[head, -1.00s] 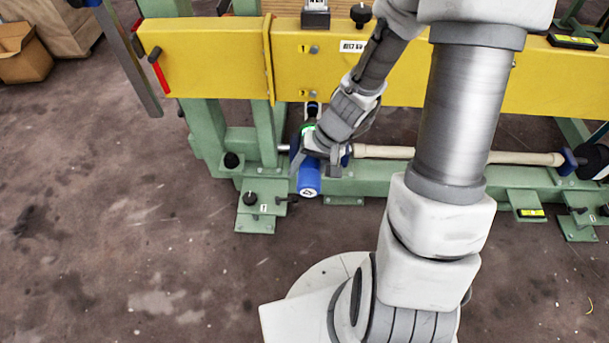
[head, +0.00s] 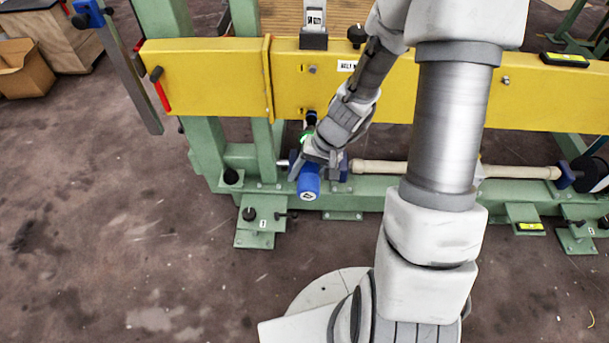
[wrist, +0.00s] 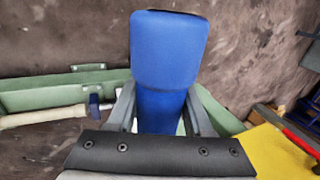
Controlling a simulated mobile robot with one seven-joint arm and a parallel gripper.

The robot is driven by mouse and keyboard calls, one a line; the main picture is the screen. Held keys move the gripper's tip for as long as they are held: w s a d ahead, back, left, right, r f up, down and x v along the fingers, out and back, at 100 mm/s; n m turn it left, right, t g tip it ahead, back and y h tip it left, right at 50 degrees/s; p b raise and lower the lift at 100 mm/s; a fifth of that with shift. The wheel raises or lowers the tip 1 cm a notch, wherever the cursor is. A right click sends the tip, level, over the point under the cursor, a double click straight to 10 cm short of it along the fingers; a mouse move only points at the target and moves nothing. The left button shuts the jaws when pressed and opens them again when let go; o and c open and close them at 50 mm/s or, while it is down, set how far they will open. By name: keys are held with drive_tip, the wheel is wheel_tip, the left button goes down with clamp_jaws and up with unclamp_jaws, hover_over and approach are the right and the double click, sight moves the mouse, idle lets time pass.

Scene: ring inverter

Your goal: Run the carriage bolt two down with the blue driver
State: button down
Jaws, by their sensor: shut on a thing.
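The blue driver (head: 308,186) is in my gripper (head: 318,156), below the lower edge of the yellow beam. Its blue end faces the camera, and its dark nose points up at the beam. In the wrist view the blue driver (wrist: 168,50) stands between the two grey fingers of my gripper (wrist: 160,108), which are shut on it. One bolt (head: 313,69) shows on the yellow beam (head: 205,75) beside the mark 1. A lower mark sits just above the driver's nose; the bolt there is hidden or too small to tell, and I cannot tell whether the nose touches it.
A green frame (head: 262,150) carries the beam. A pale roller (head: 385,167) runs right of my gripper. A red-handled lever (head: 160,92) hangs left on the beam. A cardboard box (head: 25,70) lies far left. The floor at front left is clear.

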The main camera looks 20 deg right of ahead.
drive_tip(key=shift+w+d+r, duration=0.1)
drive_tip(key=shift+w+d, duration=0.15)
drive_tip(key=shift+w, duration=0.35)
drive_tip(key=shift+w+d, duration=0.2)
drive_tip(key=shift+w, duration=0.35)
idle(1.9)
drive_tip(key=shift+s, duration=0.1)
drive_tip(key=s, duration=0.1)
drive_tip(key=s+a+b, duration=0.1)
drive_tip(key=s, duration=0.1)
drive_tip(key=s+b, duration=0.1)
drive_tip(key=shift+s+a, duration=0.4)
idle(0.4)
idle(0.6)
